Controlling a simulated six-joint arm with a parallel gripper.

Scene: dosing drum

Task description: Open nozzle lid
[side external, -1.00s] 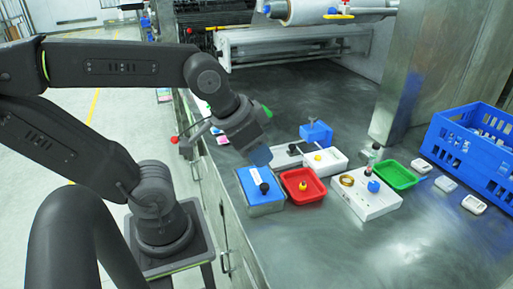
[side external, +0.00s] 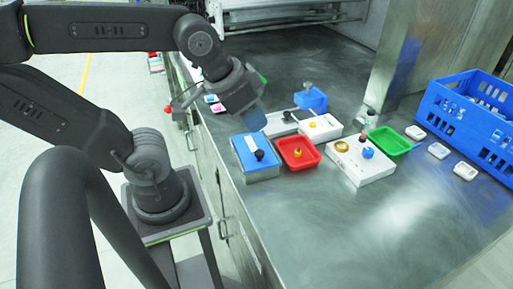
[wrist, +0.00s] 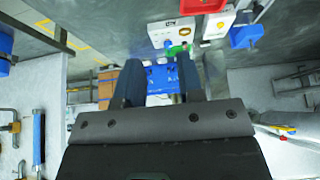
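A metal box with a blue top and a black knob (side external: 250,152) stands near the bench's left edge in the side view. I cannot tell for sure which part is the nozzle lid. My gripper (side external: 256,121) hangs above and just behind the blue-topped box, apart from it and tilted. In the wrist view my gripper (wrist: 158,62) shows two fingers spread with a gap and nothing held between them. A blue device (side external: 311,98) with a grey top stands further back.
A red tray (side external: 312,162) holds a yellow-topped piece. A white box (side external: 376,174) carries a brass ring and a blue knob. A green tray (side external: 400,145), small white dishes (side external: 438,151) and a blue crate (side external: 428,105) lie to the right. The front right bench is clear.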

